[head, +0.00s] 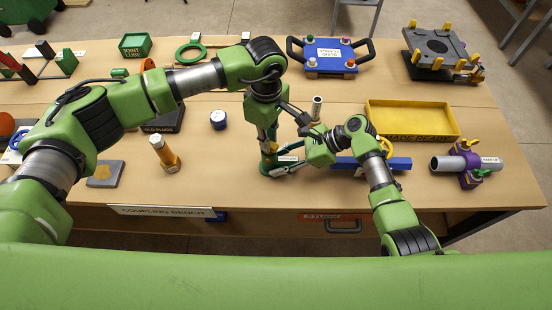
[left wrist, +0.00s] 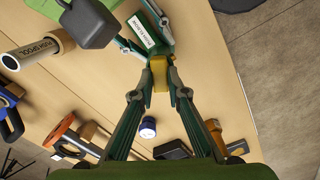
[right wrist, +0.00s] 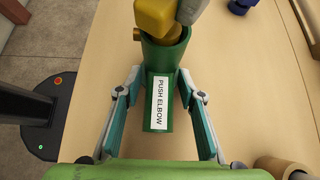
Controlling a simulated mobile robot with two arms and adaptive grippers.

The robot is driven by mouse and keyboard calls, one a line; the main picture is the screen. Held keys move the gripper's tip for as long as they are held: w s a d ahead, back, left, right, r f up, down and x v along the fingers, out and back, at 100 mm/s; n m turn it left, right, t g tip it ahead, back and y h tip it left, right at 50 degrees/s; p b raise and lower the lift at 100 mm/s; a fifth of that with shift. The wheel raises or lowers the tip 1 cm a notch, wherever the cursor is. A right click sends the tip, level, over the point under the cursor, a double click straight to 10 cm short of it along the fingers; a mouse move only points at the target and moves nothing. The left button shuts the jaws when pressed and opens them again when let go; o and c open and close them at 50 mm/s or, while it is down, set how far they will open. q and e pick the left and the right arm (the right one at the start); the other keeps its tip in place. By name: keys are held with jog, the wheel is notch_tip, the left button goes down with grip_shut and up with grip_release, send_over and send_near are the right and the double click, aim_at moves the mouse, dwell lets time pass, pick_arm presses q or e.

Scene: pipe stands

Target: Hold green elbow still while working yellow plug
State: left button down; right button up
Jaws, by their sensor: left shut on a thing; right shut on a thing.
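The green elbow (right wrist: 157,112), labelled "PUSH ELBOW", is near the table's front edge; the head view shows it (head: 265,164) partly covered. My right gripper (right wrist: 160,82) has one finger on each side of the elbow and is shut on it. The yellow plug (right wrist: 155,14) is at the elbow's open end, its lower part within the rim; how deep it sits is hidden. My left gripper (left wrist: 159,62) is shut on the yellow plug (left wrist: 160,77), above the elbow. In the head view my left gripper (head: 268,142) points down from above, and my right gripper (head: 284,166) reaches in from the right.
A blue bar (head: 395,163) lies close to the right of my right gripper. An orange-and-white post (head: 164,153) and a blue round piece (head: 218,119) stand to the left. A yellow tray (head: 410,117) is behind at right. Some table is bare left of the elbow.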

pick_arm(q)
jog(key=shift+r, duration=0.7)
pick_arm(e)
jog(key=shift+f, duration=0.1)
pick_arm(q)
jog(key=shift+r, duration=2.4)
pick_arm(e)
jog(key=shift+s, duration=0.1)
jog(key=o, duration=1.2)
jog(key=shift+o, duration=0.5)
jog(key=shift+d, duration=0.2)
jog(key=v, duration=1.1)
jog(key=shift+d+r, duration=0.2)
jog(key=shift+r, duration=0.15)
